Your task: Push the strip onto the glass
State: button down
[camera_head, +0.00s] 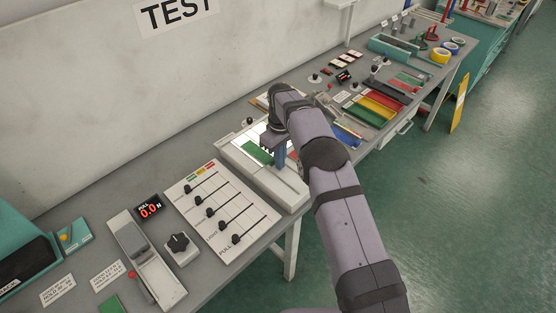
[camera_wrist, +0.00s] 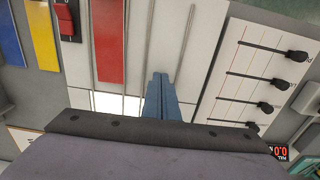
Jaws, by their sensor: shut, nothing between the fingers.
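My gripper (camera_head: 281,160) points down over the white, bench-top unit with the lit glass; its blue fingers are together and hold nothing. The glass (camera_head: 246,138) is a bright white panel, and it also shows in the wrist view (camera_wrist: 106,103), partly hidden by my gripper (camera_wrist: 160,82). I cannot tell whether the fingertips touch the bed.
A slider panel (camera_head: 222,205) with several black knobs stands beside the unit. Coloured trays (camera_head: 377,106) lie farther along the bench, beyond my arm. A display reading 0.0 (camera_head: 149,207) is at the left. The wall borders the bench's back edge.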

jog(key=shift+s+d+b, duration=0.4)
jog(key=shift+s+d, duration=0.55)
notch_tip(320, 180, up, 10)
jog(key=b, duration=0.2)
jog(key=shift+b, duration=0.3)
